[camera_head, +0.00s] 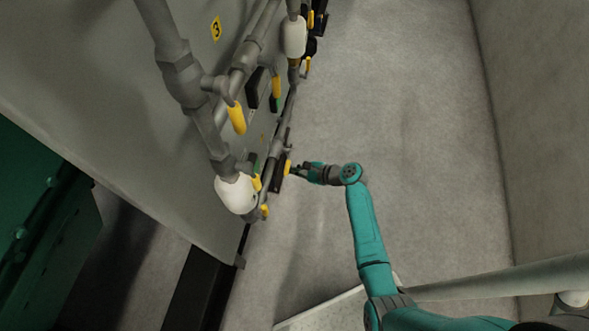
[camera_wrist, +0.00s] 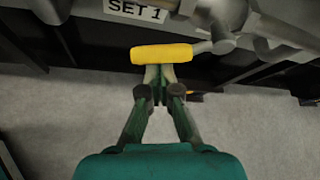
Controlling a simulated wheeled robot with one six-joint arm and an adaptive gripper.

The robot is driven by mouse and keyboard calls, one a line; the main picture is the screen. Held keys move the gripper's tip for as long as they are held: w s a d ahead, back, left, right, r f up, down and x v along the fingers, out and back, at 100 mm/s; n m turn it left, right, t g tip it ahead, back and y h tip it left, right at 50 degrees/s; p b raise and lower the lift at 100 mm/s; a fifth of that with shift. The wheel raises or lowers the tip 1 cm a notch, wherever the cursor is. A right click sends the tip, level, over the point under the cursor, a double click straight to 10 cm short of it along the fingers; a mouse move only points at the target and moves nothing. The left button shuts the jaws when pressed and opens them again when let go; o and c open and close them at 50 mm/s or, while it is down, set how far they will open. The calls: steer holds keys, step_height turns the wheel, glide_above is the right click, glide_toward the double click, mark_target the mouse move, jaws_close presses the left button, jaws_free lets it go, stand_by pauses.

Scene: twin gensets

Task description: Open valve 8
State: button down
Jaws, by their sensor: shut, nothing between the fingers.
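A yellow valve handle (camera_wrist: 160,53) lies nearly level across the wrist view, on a grey stem that joins a pipe fitting (camera_wrist: 222,32) at its right. My gripper (camera_wrist: 160,74) is shut and empty, with its fingertips right at the lower edge of this handle; whether they touch cannot be told. In the head view my gripper (camera_head: 296,171) is beside a small yellow handle (camera_head: 287,167) on the lower pipework. No number 8 is readable, so I cannot tell which valve this is.
A "SET 1" label (camera_wrist: 138,10) is above the handle. Bare floor (camera_head: 400,120) is open to the right, up to a wall (camera_head: 540,120).

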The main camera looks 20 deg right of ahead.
steer(key=shift+s+a+r+m+g+y, duration=0.1)
steer(key=shift+s+r+m+g+y, duration=0.05)
steer(key=shift+r+m+g, duration=0.2)
steer(key=shift+s+a+r+m+g+y, duration=0.15)
steer(key=shift+r+m+g, duration=0.1)
steer(key=shift+r, duration=0.2)
steer(key=s+d+r, duration=0.1)
steer(key=s+d, duration=0.4)
steer(key=d, duration=0.3)
steer(key=w+a+f, duration=0.1)
steer(key=w+a, duration=0.4)
steer(key=a, duration=0.3)
steer(key=shift+f, duration=0.15)
stand_by(0.9)
